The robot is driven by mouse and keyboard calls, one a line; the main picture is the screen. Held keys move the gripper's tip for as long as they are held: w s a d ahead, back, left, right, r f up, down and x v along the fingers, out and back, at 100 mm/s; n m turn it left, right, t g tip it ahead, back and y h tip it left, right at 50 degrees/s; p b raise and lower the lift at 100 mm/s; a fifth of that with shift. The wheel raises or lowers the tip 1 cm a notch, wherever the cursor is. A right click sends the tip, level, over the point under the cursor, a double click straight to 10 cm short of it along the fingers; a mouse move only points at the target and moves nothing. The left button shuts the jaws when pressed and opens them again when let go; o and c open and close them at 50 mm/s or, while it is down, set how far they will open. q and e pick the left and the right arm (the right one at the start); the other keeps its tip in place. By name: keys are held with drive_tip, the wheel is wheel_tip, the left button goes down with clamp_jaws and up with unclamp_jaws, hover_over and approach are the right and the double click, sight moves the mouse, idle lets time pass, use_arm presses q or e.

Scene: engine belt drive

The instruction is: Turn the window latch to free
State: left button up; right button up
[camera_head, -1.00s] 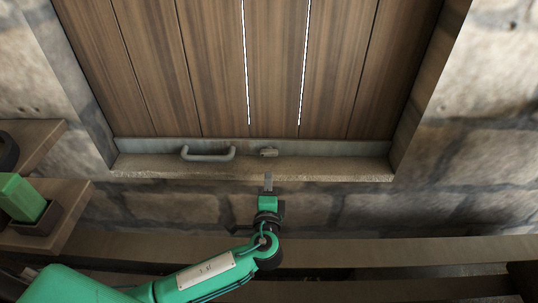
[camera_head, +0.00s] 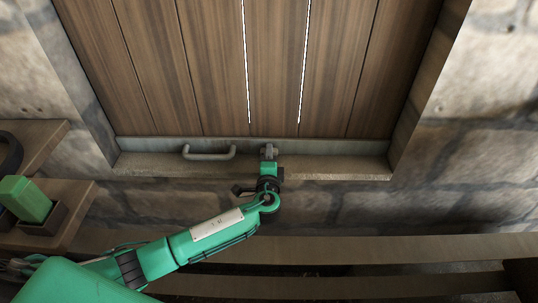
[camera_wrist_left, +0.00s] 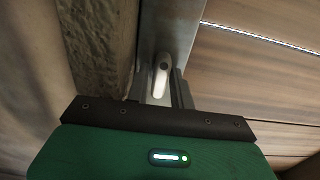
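The window latch (camera_wrist_left: 161,76) is a small pale metal lever with a dark pivot, on the metal rail at the foot of the wooden shutter. In the head view it is mostly hidden by my left gripper (camera_head: 268,154), which has reached it from below. In the left wrist view the latch lies between the two dark fingers of my left gripper (camera_wrist_left: 160,90), one on each side. The fingers look spread around it, with no clear grip on it. My right gripper is in neither view.
A grey bar handle (camera_head: 209,153) sits on the rail left of the latch. The wooden shutter (camera_head: 220,70) is in a stone wall recess above a stone sill (camera_head: 335,170). A green block (camera_head: 25,199) stands in a holder on a shelf at the left.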

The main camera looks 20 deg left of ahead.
use_arm(q)
clamp_jaws()
